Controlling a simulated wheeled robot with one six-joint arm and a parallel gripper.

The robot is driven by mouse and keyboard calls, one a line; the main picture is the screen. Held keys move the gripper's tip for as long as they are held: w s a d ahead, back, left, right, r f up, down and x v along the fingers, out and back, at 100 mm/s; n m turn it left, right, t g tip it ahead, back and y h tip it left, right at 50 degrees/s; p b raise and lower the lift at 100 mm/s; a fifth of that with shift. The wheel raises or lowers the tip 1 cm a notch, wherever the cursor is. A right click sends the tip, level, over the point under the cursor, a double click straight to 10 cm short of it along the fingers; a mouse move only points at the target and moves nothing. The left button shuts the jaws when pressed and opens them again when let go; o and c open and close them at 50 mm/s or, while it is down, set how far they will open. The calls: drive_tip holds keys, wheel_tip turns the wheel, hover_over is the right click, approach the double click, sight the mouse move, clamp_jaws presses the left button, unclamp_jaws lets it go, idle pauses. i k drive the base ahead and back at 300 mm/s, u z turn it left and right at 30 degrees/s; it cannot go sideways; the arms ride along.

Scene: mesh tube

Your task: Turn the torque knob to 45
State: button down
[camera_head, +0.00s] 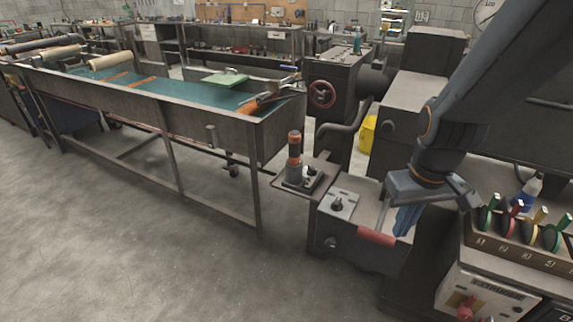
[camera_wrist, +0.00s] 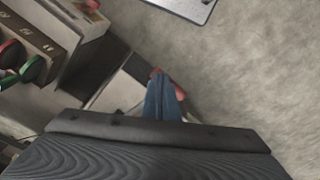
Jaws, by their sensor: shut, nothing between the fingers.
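A black knob (camera_head: 337,203) stands on a pale plate on top of a low grey machine box, left of my gripper. Its marks are too small to read, so its setting cannot be told. My gripper (camera_head: 403,226) points down over the right part of that box, beside a red bar (camera_head: 377,236) on its front edge. The blue fingers also show in the wrist view (camera_wrist: 159,80), shut together and empty, with red showing around their tips. The black knob is not visible in the wrist view.
A small stand with an orange-and-black cylinder (camera_head: 294,150) is left of the knob. A control box with a red knob (camera_head: 466,309) is at lower right, below a rack of coloured spools (camera_head: 515,229). A long trough table (camera_head: 150,105) stands left. The floor in front is clear.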

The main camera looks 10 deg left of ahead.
sight(312, 172)
drive_tip(key=u, duration=1.75)
drive_tip(key=i, duration=3.5)
drive_tip(key=z, duration=3.2)
